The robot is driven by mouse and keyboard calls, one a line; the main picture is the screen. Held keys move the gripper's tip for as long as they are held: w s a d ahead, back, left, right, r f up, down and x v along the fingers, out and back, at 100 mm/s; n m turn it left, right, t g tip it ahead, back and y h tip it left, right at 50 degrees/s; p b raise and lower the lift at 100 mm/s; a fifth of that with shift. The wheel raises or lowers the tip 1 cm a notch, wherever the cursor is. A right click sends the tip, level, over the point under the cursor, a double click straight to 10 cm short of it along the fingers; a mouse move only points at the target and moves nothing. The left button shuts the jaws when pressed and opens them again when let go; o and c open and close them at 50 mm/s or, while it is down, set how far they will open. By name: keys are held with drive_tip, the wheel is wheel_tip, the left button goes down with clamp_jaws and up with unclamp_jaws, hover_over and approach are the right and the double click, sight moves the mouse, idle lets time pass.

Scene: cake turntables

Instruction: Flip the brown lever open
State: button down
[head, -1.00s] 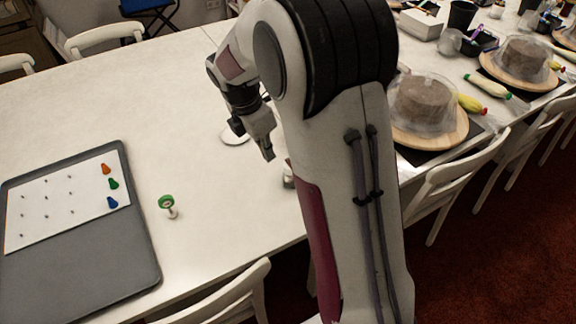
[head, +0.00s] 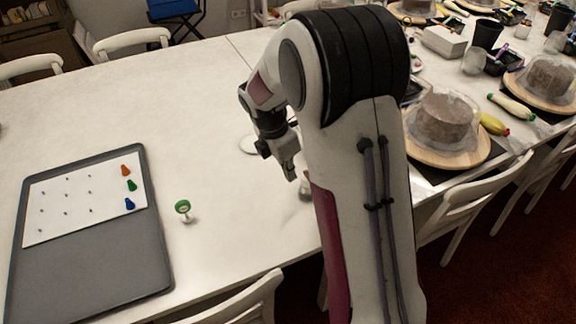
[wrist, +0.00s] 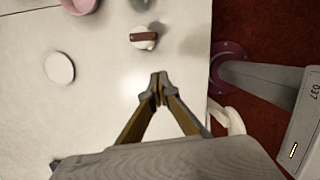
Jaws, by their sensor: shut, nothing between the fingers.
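A brown lever (wrist: 144,36) lies across a small white round base in the wrist view, near the top centre. The base stands on the white table, and part of it shows in the head view (head: 305,188), partly hidden by my arm. My gripper (wrist: 158,88) is shut and empty. In the wrist view its fingertips are below the lever in the picture, apart from it. In the head view my gripper (head: 291,175) points down just left of the base. I cannot tell how high the fingertips are above the table.
A flat white disc (wrist: 59,68) lies left of the lever in the wrist view, with a pink round item (wrist: 80,4) beyond it. A green-topped stand (head: 183,207) and a grey tray (head: 100,265) are on the left. A covered cake (head: 440,118) is right of my arm.

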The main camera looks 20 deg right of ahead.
drive_tip(key=d+f, duration=0.5)
drive_tip(key=shift+w+d+f, duration=0.15)
drive_tip(key=shift+w+f, duration=0.15)
drive_tip(key=shift+w, duration=0.1)
